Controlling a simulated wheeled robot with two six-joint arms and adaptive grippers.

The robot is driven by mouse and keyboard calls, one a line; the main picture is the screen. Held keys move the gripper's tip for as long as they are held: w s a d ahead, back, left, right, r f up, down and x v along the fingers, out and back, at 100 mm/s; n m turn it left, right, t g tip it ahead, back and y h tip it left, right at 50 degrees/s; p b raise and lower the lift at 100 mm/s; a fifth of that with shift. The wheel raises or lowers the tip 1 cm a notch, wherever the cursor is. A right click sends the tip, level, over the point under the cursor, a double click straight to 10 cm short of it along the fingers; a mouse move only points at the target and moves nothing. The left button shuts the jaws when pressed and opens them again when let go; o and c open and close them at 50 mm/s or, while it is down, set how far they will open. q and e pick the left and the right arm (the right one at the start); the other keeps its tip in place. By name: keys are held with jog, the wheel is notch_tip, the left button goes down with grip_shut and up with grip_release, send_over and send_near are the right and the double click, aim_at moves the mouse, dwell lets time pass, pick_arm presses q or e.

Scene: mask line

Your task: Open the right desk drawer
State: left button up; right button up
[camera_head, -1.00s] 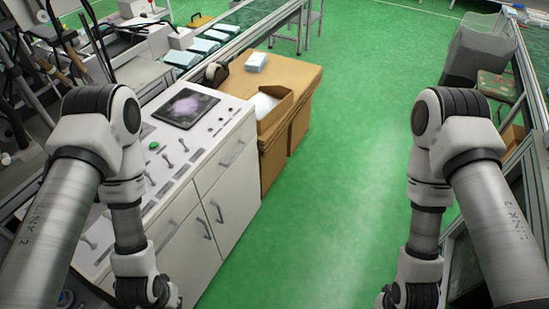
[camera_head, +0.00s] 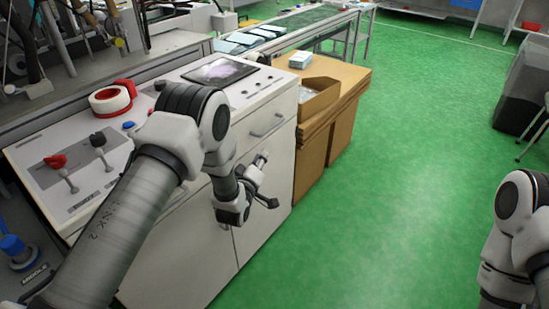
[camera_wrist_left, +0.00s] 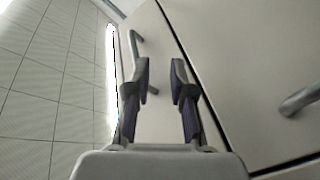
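The right desk drawer (camera_head: 262,128) is the upper panel at the right end of the white desk's front, and it looks shut. Its bar handle (camera_head: 266,126) is bare in the head view. My left gripper (camera_head: 268,180) is open and empty, in front of the cabinet and below that handle. In the left wrist view, the two fingers (camera_wrist_left: 158,85) are apart and face the pale front. A bar handle (camera_wrist_left: 138,48) there is partly hidden behind the left finger. I cannot tell any contact. My right gripper is outside the frames; only the right arm shows.
Another handle (camera_wrist_left: 302,99) shows at the right of the wrist view. On the desk are a dark screen (camera_head: 220,71), a red-and-white tape roll (camera_head: 112,98) and levers. Brown boxes (camera_head: 335,110) stand beside the desk. The green floor (camera_head: 390,200) to the right is clear.

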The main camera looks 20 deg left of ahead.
aim_at(273, 125)
pick_arm(q)
jog(key=w+r+t+b, duration=0.1)
jog(key=w, duration=0.2)
jog(key=w+r+n+t+b, duration=0.1)
jog(key=w, duration=0.3)
jog(key=w+r+b, duration=0.1)
jog(key=w+r, duration=0.1)
jog(key=w, duration=0.2)
jog(key=shift+d+r+n+t, duration=0.1)
jog(key=shift+d+n+t, duration=0.2)
jog(key=shift+t, duration=0.1)
grip_shut()
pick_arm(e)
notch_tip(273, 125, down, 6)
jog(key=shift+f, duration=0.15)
